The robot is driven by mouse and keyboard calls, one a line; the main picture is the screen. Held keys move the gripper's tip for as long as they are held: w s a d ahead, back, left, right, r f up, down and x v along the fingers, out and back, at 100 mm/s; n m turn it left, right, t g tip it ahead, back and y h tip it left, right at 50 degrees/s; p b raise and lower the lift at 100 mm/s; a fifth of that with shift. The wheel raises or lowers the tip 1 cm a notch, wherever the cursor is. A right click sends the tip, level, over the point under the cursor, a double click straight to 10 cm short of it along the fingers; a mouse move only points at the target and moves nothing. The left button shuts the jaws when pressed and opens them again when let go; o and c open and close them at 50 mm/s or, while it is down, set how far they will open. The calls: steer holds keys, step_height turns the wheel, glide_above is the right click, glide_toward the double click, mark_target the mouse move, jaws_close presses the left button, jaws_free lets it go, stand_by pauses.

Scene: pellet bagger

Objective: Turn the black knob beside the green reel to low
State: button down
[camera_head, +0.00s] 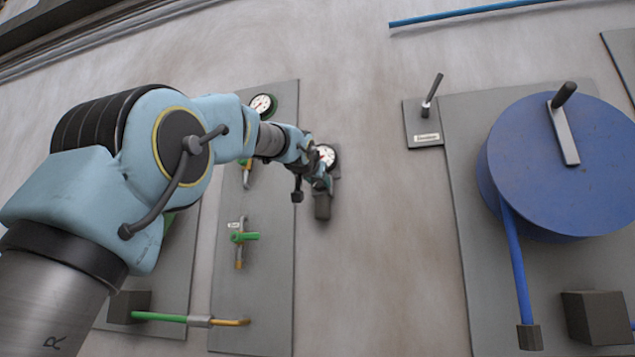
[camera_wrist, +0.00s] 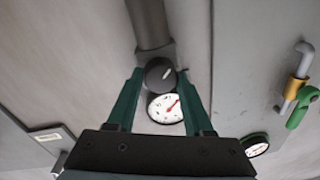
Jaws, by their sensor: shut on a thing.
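The black knob (camera_wrist: 159,72) shows in the wrist view, round and dark with a short pale mark on its face. It sits at the end of a dark grey pipe, right beside a white gauge with a red needle (camera_wrist: 165,108). My gripper (camera_wrist: 160,75) has its two green fingers on either side of the knob and is shut on it. In the head view my gripper (camera_head: 318,180) is at the wall by the same gauge (camera_head: 327,153), and the knob is hidden there. The green reel is mostly or wholly hidden behind my arm. No low marking is readable.
A grey panel (camera_head: 268,290) left of my gripper carries another gauge (camera_head: 263,104) and a green-handled valve (camera_head: 245,237). A blue reel with a crank (camera_head: 520,180) and a small lever switch (camera_head: 425,125) are at right. The wall between is bare.

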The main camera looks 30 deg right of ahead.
steer(key=shift+f, duration=0.1)
steer(key=shift+c, duration=1.5)
jaws_free()
steer(key=b+v, duration=0.3)
steer(key=v, duration=0.7)
steer(key=shift+s+a, duration=0.25)
steer(key=shift+s, duration=0.1)
